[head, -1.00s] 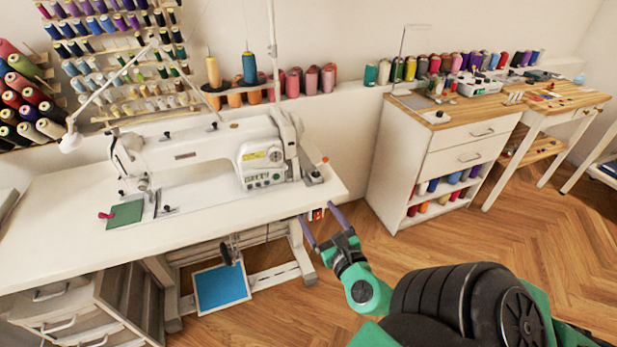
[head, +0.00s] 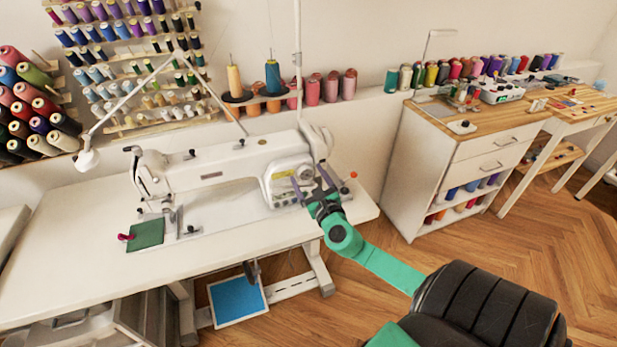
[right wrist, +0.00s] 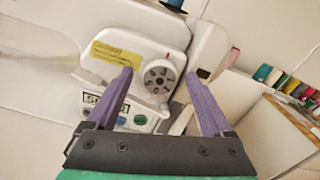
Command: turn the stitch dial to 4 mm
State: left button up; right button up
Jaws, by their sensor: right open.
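The white sewing machine (head: 225,175) stands on a white table. Its stitch dial (right wrist: 159,77), a round grey knob with dark holes, shows on the machine's right end in the right wrist view, with a small red mark above it. In the head view the dial (head: 306,172) is small, close beside my fingertips. My right gripper (head: 312,184) is open at the machine's front right. In the right wrist view its two purple fingers (right wrist: 158,82) stand on either side of the dial, apart from it in the picture; the remaining depth is hard to tell. My left gripper is not in view.
A yellow label (right wrist: 110,53) is left of the dial, and a panel with coloured buttons (right wrist: 128,118) is below it. A green cloth (head: 146,234) lies on the table (head: 90,257). A wooden-topped cabinet (head: 440,160) stands to the right, with open floor before it.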

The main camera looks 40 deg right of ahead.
jog(key=shift+s, duration=0.1)
grip_shut()
jog(key=shift+m+b, duration=0.55)
jog(key=shift+m, duration=0.15)
jog(key=m+b, duration=0.2)
jog(key=m, duration=0.2)
jog(key=shift+d+f, duration=0.1)
jog(key=shift+f, duration=0.05)
jog(key=m+b, duration=0.1)
jog(key=m, duration=0.2)
jog(key=shift+m, duration=0.3)
jog(key=shift+d+m+b, duration=0.1)
jog(key=shift+m+b, duration=0.5)
jog(key=shift+m, duration=0.8)
